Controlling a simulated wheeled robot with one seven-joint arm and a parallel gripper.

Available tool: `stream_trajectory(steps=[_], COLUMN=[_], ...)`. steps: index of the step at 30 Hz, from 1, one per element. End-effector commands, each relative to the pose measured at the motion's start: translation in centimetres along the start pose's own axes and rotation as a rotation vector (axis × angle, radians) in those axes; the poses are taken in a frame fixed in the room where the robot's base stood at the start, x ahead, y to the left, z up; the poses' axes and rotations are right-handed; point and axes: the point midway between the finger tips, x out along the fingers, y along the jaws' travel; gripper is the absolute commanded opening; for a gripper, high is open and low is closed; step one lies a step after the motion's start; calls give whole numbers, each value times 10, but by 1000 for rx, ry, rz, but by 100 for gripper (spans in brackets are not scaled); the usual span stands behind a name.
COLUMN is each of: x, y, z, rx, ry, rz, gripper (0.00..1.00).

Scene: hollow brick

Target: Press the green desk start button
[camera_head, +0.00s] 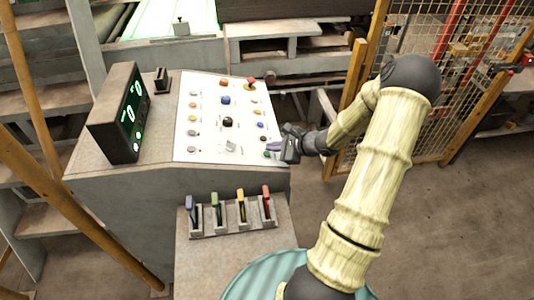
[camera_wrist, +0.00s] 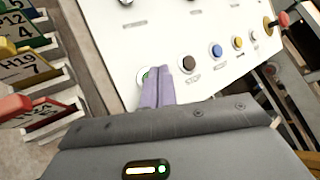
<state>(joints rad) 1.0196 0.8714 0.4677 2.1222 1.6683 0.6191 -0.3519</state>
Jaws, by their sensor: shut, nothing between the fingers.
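The white control panel (camera_head: 205,150) slopes on top of the grey desk (camera_head: 120,170). My gripper (camera_head: 273,147) is at the panel's lower right corner. In the wrist view its two purple-grey fingers (camera_wrist: 160,82) are together with nothing between them. The green button (camera_wrist: 146,74) shows just beside and partly behind the fingertips in the wrist view. In the head view a bit of green (camera_head: 267,154) shows by the fingers, mostly hidden. I cannot tell whether the fingertips touch the button.
A display (camera_head: 130,112) with green digits stands at the left. Coloured tag holders (camera_head: 228,212) sit below the panel. A yellow mesh fence (camera_head: 450,80) is at the right.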

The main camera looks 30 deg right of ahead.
Motion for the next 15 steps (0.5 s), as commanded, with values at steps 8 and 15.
stream_trajectory(steps=[8, 15], x=[0, 3], y=[0, 2], z=[0, -3], rx=[0, 0], ry=[0, 0], rz=[0, 0], gripper=[0, 0])
